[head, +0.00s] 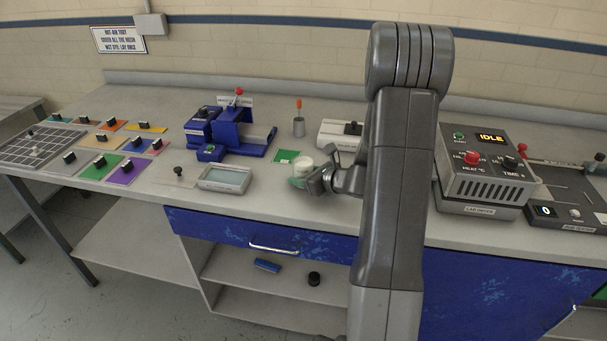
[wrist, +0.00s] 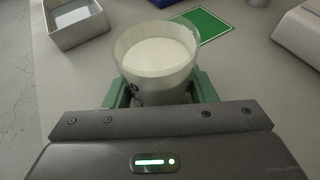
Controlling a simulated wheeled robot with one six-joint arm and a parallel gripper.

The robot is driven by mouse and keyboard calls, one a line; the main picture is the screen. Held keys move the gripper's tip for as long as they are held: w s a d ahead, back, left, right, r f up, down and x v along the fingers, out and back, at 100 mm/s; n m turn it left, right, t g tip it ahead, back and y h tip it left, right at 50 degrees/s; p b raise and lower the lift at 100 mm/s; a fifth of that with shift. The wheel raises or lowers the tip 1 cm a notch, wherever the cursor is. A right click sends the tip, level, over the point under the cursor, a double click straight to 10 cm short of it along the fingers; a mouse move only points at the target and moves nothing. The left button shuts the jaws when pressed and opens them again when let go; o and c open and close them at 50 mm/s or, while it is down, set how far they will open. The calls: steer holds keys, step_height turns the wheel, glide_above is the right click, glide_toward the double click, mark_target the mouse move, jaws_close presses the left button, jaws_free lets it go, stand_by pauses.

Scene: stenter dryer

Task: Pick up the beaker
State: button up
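The beaker (wrist: 158,58) is a clear, round vessel with white contents, seen from above in the wrist view. It stands upright at the front of the bench in the head view (head: 301,169). My gripper (wrist: 160,92) has its green fingers on either side of the beaker's body, very close to its wall. In the head view my gripper (head: 301,183) reaches the beaker from the right. Whether the fingers press on the glass cannot be told. The beaker's lower part is hidden by my gripper.
A grey shallow tray (head: 225,179) stands left of the beaker. A green card (head: 285,156) lies just behind it. A white scale-like box (head: 336,135) is behind to the right. A blue device (head: 231,133) stands at the back left. The bench's front edge is close.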

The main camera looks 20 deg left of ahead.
steer(key=c, duration=0.4)
steer(key=shift+o, duration=0.2)
steer(key=shift+r, duration=0.1)
step_height(320, 180, up, 10)
